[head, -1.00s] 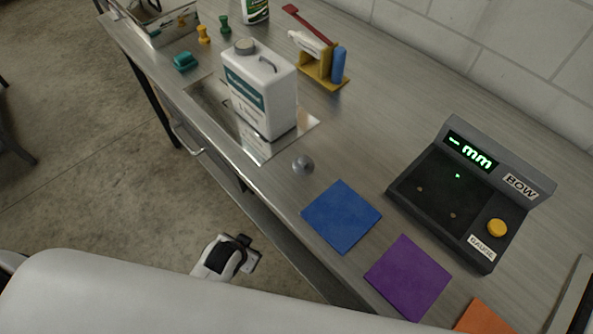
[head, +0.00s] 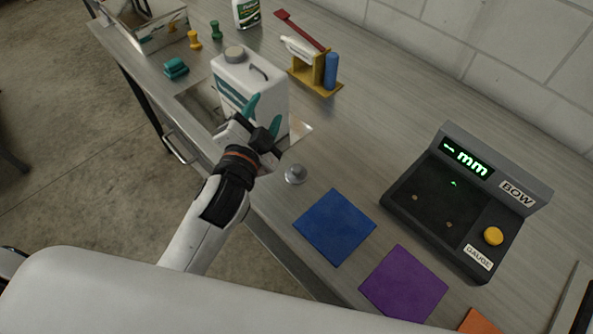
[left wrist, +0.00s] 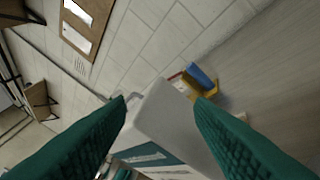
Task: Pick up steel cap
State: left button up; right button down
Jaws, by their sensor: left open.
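A small round steel cap (head: 294,174) lies on the metal bench top, between the jug and the blue square, in the head view. I cannot make it out in the left wrist view. My left gripper (head: 263,116) is open, with teal fingers, in front of the white jug, up and left of the cap in the picture. In the left wrist view my open left gripper (left wrist: 160,104) has the jug (left wrist: 172,118) showing between and beyond its fingers, and nothing is held. My right gripper is not in view.
The white jug (head: 228,76) with a grey lid stands on a shiny plate (head: 300,130). A blue square (head: 335,227), a purple square (head: 403,284) and a black gauge box (head: 425,195) lie to the right. A yellow stand (head: 305,75) is behind.

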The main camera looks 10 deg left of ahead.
pick_arm(q)
jog(key=d+r+m+t+h, duration=0.2)
jog(key=d+r+m+h, duration=1.1)
jog(key=m, duration=0.4)
jog(key=s+d+r+m+g+h, duration=0.1)
jog(key=s+d+m+g+h, duration=0.2)
jog(key=m+g+h, duration=0.4)
jog(key=s+d+r+m+g+h, duration=0.1)
jog(key=s+d+m+g+h, duration=0.1)
jog(key=d+m+g, duration=0.45)
jog(key=m+g+y, duration=0.6)
jog(key=m+y, duration=1.4)
jog(key=y, duration=0.3)
send_over(296, 167)
notch_tip(296, 167, down, 19)
jog(key=f+p, duration=0.1)
jog(key=f, duration=0.1)
jog(key=f+p, duration=0.1)
jog(key=f, duration=0.1)
jog(key=shift+s+f, duration=0.2)
jog(key=shift+f, duration=0.15)
jog(key=shift+f+p, duration=0.35)
jog(key=shift+f, duration=0.25)
jog(key=shift+f+p, duration=0.35)
notch_tip(296, 167, down, 4)
jog(key=shift+w+d+r+p, duration=0.1)
jog(key=shift+w+r+p, duration=0.05)
jog(key=shift+p, duration=0.7)
jog(key=shift+f, duration=0.4)
